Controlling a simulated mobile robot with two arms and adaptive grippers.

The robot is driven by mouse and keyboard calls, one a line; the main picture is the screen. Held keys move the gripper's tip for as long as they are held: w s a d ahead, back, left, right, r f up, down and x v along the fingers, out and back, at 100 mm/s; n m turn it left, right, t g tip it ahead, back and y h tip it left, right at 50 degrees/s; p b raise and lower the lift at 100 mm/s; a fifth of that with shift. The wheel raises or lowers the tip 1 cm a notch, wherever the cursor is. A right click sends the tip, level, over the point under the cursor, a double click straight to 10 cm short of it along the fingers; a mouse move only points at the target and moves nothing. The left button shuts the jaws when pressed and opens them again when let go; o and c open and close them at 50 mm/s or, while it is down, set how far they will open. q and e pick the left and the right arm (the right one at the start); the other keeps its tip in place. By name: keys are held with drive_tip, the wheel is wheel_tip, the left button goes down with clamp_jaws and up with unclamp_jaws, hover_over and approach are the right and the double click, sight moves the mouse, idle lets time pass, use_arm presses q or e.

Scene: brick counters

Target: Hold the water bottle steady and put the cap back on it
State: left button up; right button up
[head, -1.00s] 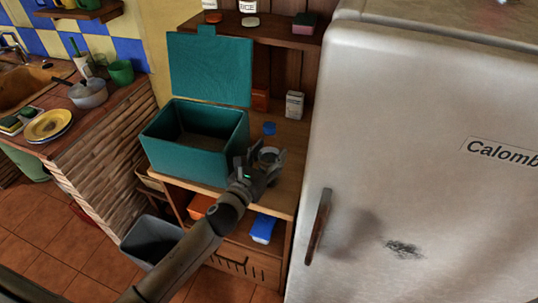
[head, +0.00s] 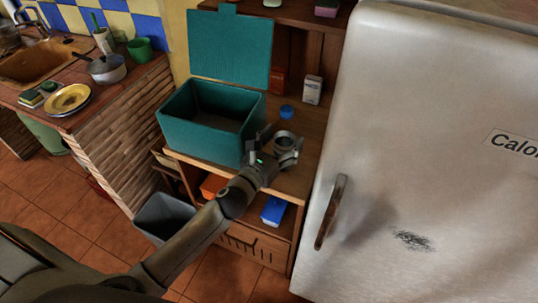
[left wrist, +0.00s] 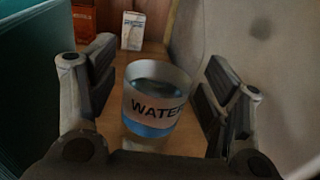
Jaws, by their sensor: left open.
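The water bottle (left wrist: 152,108), a clear cylinder with a white WATER label and a blue band, stands upright in the left wrist view. It is between the spread fingers of my left gripper (left wrist: 160,105), with gaps visible on both sides. In the head view my left gripper (head: 275,148) is open over the counter, beside the teal box. A small bright blue round piece (head: 286,112) shows just behind the gripper; I cannot tell whether it is the cap or part of the bottle. The gripper hides much of the bottle there. My right gripper is not in view.
The open teal box (head: 205,135) stands left of the gripper on the wooden counter (head: 308,150). A white carton (head: 312,90) and a red box (head: 278,80) stand behind. The fridge (head: 420,150) closes off the right side. A grey bin (head: 165,218) stands below.

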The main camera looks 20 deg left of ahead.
use_arm(q)
drive_tip(key=s+a+b, duration=0.2)
drive_tip(key=s, duration=0.8)
drive_tip(key=shift+s, duration=0.4)
drive_tip(key=shift+a, duration=0.1)
